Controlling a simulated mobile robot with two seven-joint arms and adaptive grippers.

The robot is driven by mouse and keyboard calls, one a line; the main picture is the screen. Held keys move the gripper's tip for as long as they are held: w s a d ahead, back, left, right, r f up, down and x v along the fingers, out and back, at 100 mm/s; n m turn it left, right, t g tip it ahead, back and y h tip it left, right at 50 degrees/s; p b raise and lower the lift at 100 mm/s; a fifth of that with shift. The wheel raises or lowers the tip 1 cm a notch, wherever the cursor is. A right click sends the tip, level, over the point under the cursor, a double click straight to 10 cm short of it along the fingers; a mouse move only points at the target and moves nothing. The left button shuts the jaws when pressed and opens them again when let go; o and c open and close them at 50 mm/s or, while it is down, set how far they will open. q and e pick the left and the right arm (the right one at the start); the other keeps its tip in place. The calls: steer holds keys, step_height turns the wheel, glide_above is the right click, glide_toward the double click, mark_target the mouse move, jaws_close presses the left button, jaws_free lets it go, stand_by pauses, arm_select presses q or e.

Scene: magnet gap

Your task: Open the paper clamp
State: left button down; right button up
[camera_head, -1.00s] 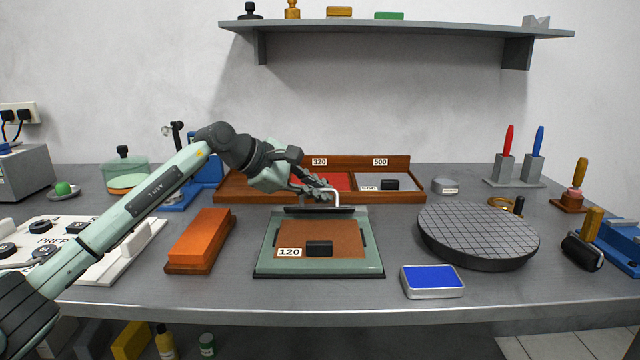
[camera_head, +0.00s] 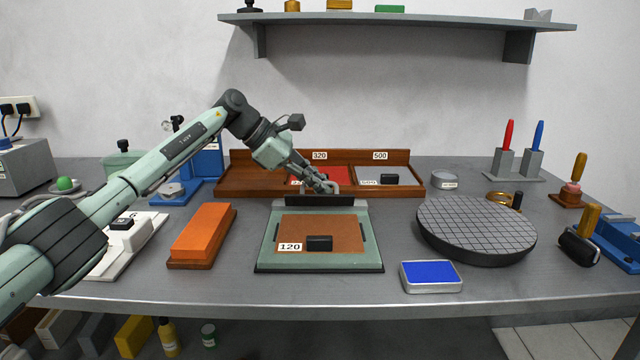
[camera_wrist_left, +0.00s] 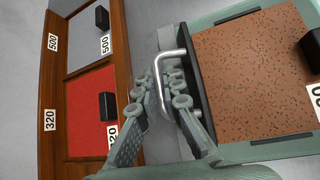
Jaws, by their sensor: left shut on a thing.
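The paper clamp is a dark bar (camera_head: 320,201) across the back edge of a green plate (camera_head: 264,258). A brown abrasive sheet (camera_head: 345,228), labelled 120, lies on the plate, with a small black block (camera_head: 319,243) on it. My left gripper (camera_head: 329,187) is at the clamp's back side, reaching down from the left. In the left wrist view its fingers (camera_wrist_left: 163,76) are shut on the clamp's bent silver handle (camera_wrist_left: 184,40). The handle is mostly hidden in the head view. My right gripper is not in view.
Behind the plate is a wooden tray (camera_head: 236,177) with red and grey sheets, close to my left gripper. An orange block (camera_head: 202,230) lies left. A round gridded disc (camera_head: 476,228) and a blue pad (camera_head: 431,275) lie right.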

arm_select(q)
steer(key=c, duration=1.9)
jaws_free()
steer(key=shift+a+r, duration=0.1)
steer(key=v, duration=1.2)
